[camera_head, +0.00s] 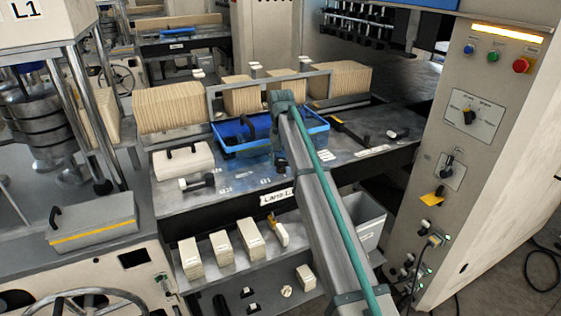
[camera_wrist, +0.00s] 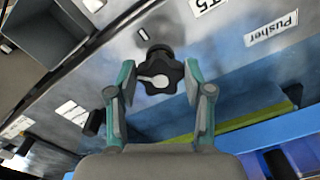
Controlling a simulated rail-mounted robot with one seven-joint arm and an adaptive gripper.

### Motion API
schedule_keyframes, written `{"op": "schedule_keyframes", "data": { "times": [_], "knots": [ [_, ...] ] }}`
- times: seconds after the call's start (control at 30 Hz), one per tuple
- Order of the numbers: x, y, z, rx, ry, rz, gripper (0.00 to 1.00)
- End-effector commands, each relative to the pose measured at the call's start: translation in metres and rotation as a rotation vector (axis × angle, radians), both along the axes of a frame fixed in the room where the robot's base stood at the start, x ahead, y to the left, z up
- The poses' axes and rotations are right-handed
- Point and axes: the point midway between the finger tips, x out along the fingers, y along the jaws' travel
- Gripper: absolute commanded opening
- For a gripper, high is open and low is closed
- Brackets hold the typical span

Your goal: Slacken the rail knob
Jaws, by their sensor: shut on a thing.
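The rail knob (camera_wrist: 165,71) is a black lobed knob with a pale pointer-like mark on its face, in the upper middle of the wrist view. The knob sits over a grey metal surface beside a label reading "Pusher" (camera_wrist: 272,32). In the head view my arm covers the gripper's fingers and I cannot make out the knob there.
A blue tray (camera_head: 318,137) lies beside my arm, in front of upright kraft stacks (camera_head: 171,107). A grey bin (camera_head: 367,222) is below right. The control cabinet (camera_head: 478,150) bounds the right side.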

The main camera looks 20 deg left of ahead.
Motion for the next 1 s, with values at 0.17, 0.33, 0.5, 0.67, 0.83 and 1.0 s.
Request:
{"op": "schedule_keyframes", "data": {
  "times": [0.17,0.33,0.5,0.67,0.83,1.0],
  "knots": [
    [-0.0010,-0.0022,-0.0044,-0.003,0.004,0.169,0.16],
    [-0.0007,-0.0032,-0.0048,-0.004,0.006,0.330,0.17],
    [-0.0003,-0.0041,-0.0050,-0.004,0.007,0.491,0.17],
    [0.0003,-0.0048,-0.0051,-0.004,0.007,0.644,0.17],
    [0.0012,-0.0054,-0.0052,-0.004,0.007,0.804,0.17],
    [0.0022,-0.0056,-0.0053,-0.003,0.008,0.955,0.17]
  ]
}}
